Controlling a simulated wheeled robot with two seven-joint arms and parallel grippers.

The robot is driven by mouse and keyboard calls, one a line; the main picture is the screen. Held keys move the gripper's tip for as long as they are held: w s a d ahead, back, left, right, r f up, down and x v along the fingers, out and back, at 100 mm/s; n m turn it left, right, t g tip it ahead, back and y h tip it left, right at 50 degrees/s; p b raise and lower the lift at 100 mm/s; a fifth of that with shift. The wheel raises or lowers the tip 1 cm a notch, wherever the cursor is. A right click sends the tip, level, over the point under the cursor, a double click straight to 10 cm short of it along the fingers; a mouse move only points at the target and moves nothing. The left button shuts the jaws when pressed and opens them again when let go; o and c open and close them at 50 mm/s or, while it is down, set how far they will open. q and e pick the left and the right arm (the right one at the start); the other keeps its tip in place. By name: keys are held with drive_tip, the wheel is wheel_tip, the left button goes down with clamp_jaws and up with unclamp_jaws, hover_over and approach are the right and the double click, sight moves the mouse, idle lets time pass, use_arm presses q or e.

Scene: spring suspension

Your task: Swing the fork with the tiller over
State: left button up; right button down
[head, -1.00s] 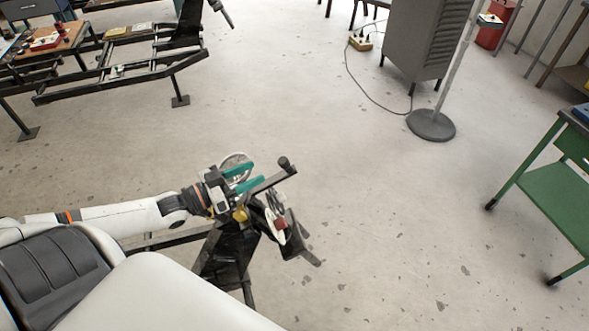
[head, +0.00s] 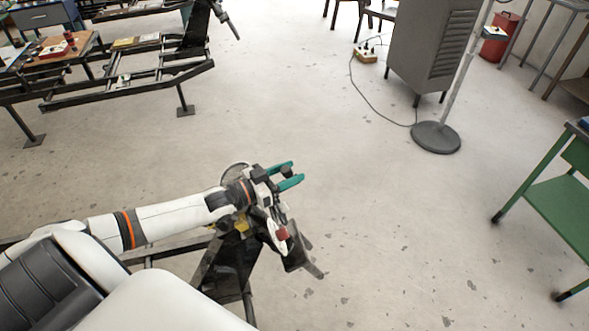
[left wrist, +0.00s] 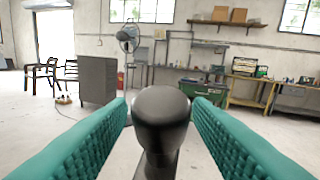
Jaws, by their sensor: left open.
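The tiller ends in a dark rounded knob (left wrist: 161,112), which fills the middle of the left wrist view between my two teal fingers. Gaps show on both sides of it toward the fingertips. In the head view the tiller is mostly hidden by my left gripper (head: 291,174), which is open above the fork assembly. The dark fork (head: 298,257) stands below and in front of the gripper, with a small red part (head: 282,233) and light plates on it. My right gripper is in neither view.
A black chassis frame (head: 150,85) stands at the upper left. A grey cabinet (head: 425,45), a stand with a round base (head: 436,138) and a green bench (head: 555,200) stand to the right. A cable lies on the floor; the floor between is clear.

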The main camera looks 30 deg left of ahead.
use_arm(q)
drive_tip(key=shift+x, duration=0.95)
clamp_jaws()
